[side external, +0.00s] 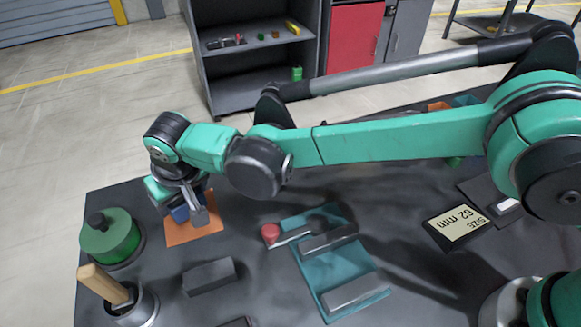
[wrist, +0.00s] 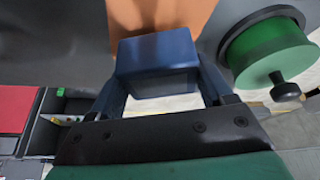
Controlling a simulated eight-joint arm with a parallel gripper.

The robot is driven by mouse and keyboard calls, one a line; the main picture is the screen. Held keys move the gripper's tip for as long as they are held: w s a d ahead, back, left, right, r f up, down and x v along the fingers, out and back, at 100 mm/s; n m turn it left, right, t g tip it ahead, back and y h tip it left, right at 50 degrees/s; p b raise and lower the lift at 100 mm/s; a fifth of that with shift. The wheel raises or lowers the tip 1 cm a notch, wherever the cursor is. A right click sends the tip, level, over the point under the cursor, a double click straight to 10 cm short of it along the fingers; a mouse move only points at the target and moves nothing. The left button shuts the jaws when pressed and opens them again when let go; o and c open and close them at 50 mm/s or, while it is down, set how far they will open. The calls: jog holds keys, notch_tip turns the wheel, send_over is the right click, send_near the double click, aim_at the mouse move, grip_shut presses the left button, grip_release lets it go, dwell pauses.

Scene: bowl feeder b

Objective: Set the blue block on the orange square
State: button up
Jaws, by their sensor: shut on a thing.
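My gripper (side external: 188,207) is shut on the blue block (side external: 180,214) over the orange square (side external: 207,229), at the left of the table in the side view. In the wrist view the blue block (wrist: 157,62) sits between the two fingers. Part of the orange square (wrist: 150,16) shows beyond it. I cannot tell whether the block touches the square or is a little above it. My gripper and the block hide part of the square.
A green round lidded thing (side external: 110,240) stands just left of the square; it also shows in the wrist view (wrist: 268,52). A wooden handle (side external: 103,283) rises from a round holder in front. A grey block (side external: 209,278) and a teal fixture (side external: 316,273) lie nearer and to the right.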

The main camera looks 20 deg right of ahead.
jog(key=shift+f, duration=1.15)
jog(key=shift+f, duration=0.1)
jog(key=o, duration=1.4)
jog(key=shift+o, duration=0.2)
jog(key=v, duration=1.2)
jog(key=w+d+r+m+t, duration=0.1)
jog(key=d+r, duration=0.2)
jog(key=d, duration=0.6)
jog(key=w+d+r+m, duration=0.1)
jog(key=d+r, duration=0.2)
jog(key=d, duration=0.6)
jog(key=s+d+f+m+t+h, duration=0.1)
jog(key=s+d, duration=0.3)
jog(key=d, duration=0.4)
jog(key=s+d+f+m+t, duration=0.1)
jog(key=s+d+f, duration=0.2)
jog(key=s+d, duration=0.2)
jog(key=d, duration=0.3)
jog(key=shift+d+m+h, duration=0.3)
jog(key=shift+d+h, duration=0.1)
